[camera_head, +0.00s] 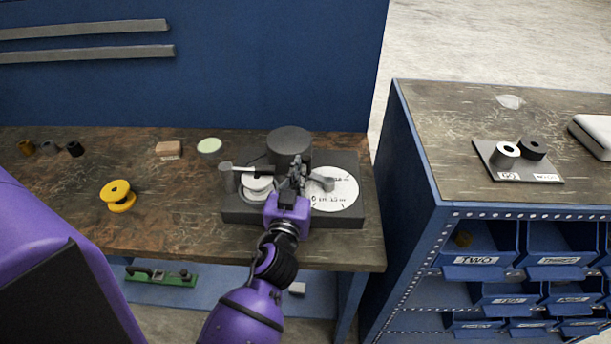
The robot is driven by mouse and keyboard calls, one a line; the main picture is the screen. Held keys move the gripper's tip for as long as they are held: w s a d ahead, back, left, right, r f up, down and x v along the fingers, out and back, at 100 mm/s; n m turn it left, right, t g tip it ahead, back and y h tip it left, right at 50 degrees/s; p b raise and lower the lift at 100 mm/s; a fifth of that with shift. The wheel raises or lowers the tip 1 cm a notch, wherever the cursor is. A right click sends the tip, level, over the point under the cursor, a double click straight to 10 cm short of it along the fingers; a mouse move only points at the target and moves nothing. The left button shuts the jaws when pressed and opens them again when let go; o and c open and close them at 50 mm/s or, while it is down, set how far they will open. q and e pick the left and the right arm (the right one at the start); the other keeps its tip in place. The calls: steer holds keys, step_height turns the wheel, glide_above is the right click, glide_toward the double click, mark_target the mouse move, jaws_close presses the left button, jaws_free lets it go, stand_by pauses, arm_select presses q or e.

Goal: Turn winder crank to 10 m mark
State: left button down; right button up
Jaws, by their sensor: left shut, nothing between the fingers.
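The winder (350,215) is a dark grey box on the wooden bench, with a dark round drum at its back. Its white dial (343,192) faces up on the right, with printed marks too small to read. A grey crank-like piece (322,181) lies over the dial, right beside my fingers. A white spool (257,187) sits on the winder's left side, near a grey upright post. My left gripper (298,168) is shut and empty over the winder's middle, between spool and dial. It hides part of the dial; contact with the crank cannot be told. My right gripper is out of view.

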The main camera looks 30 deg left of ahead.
arm_select(q)
steer(key=shift+w+a, duration=0.35)
steer(key=shift+w, duration=0.35)
stand_by(0.3)
steer(key=shift+a, duration=0.1)
